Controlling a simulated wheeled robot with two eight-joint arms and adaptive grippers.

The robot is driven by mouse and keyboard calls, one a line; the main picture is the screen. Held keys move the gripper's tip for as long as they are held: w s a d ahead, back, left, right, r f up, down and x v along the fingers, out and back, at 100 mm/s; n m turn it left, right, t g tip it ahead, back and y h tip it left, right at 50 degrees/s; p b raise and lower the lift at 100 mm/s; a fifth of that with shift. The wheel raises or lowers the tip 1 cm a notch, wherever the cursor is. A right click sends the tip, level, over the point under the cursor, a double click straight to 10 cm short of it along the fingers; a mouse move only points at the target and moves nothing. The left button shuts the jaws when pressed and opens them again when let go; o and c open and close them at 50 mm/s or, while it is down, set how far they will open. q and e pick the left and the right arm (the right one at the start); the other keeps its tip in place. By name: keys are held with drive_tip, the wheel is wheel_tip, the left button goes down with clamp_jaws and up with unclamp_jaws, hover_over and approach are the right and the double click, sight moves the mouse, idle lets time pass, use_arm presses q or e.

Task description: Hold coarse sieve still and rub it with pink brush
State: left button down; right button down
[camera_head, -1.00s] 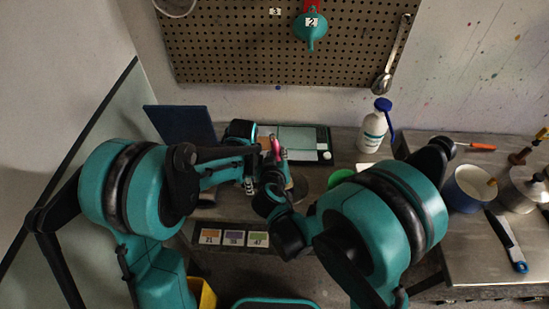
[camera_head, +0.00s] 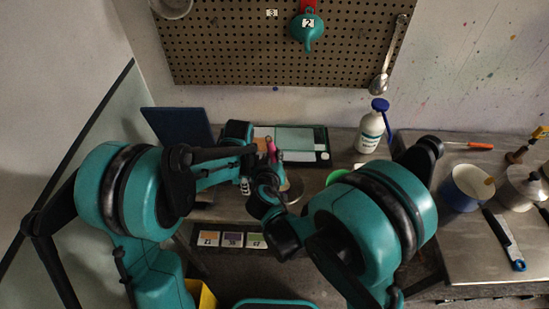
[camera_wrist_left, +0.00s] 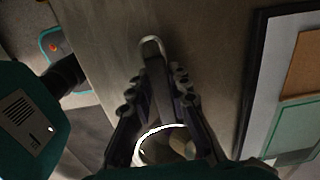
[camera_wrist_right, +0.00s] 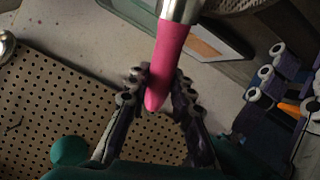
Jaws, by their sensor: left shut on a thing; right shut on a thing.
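The coarse sieve (camera_head: 292,190) shows as a round brownish disc on the near part of the table, partly hidden by my arms. My left gripper (camera_head: 246,184) is beside it, to its left. In the left wrist view my left gripper (camera_wrist_left: 154,62) is shut on a metallic end of the sieve, and a pale ring shows between the finger bases. The pink brush (camera_head: 271,150) stands steeply above the table in my right gripper (camera_head: 268,166).
A framed tray (camera_head: 322,145) lies behind the grippers, with a dark blue panel (camera_head: 180,125) to the left. A white bottle (camera_head: 371,132) with a blue cap stands at the back.

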drive_tip(key=shift+w+d+r, duration=0.15)
drive_tip(key=shift+d+r, duration=0.1)
drive_tip(key=shift+d, duration=0.2)
drive_tip(key=shift+s+d, duration=0.1)
drive_tip(key=shift+s, duration=1.15)
drive_tip(key=shift+w+a+f, duration=0.1)
drive_tip(key=shift+w+a, duration=0.35)
drive_tip(key=shift+w, duration=0.2)
drive_tip(key=shift+w+a+f, duration=0.1)
drive_tip(key=shift+w+a, duration=0.3)
drive_tip(key=shift+w, duration=0.2)
drive_tip(key=shift+s+a+r+y, duration=0.1)
drive_tip(key=shift+s+y, duration=0.05)
drive_tip(key=shift+s, duration=0.5)
drive_tip(key=shift+s+a+y, duration=0.1)
drive_tip(key=shift+s+y, duration=0.05)
drive_tip(key=shift+s, duration=0.45)
